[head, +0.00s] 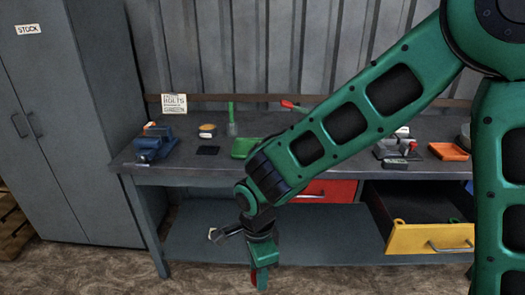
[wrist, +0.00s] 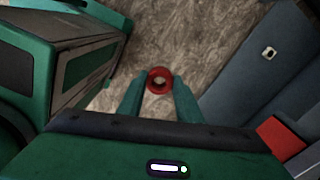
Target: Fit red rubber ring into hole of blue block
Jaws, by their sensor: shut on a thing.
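My gripper (head: 260,282) hangs pointing down in front of the bench, below the level of its top. Its fingers are shut on a red ring (wrist: 160,91), which sits between the two fingertips in the wrist view, its hole facing the camera. In the head view only a small red part of the ring (head: 253,279) shows beside the fingers. A blue vise-like object (head: 150,148) with an orange piece on it stands at the left end of the bench top. I cannot make out a separate blue block or its hole; my arm hides part of the bench.
The bench (head: 190,171) carries a black pad (head: 207,150), a green tray (head: 242,150) and an orange tray (head: 449,153). A yellow-fronted drawer (head: 425,239) juts out at right, beside a shut red drawer (head: 335,188). A grey cabinet (head: 75,120) stands left.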

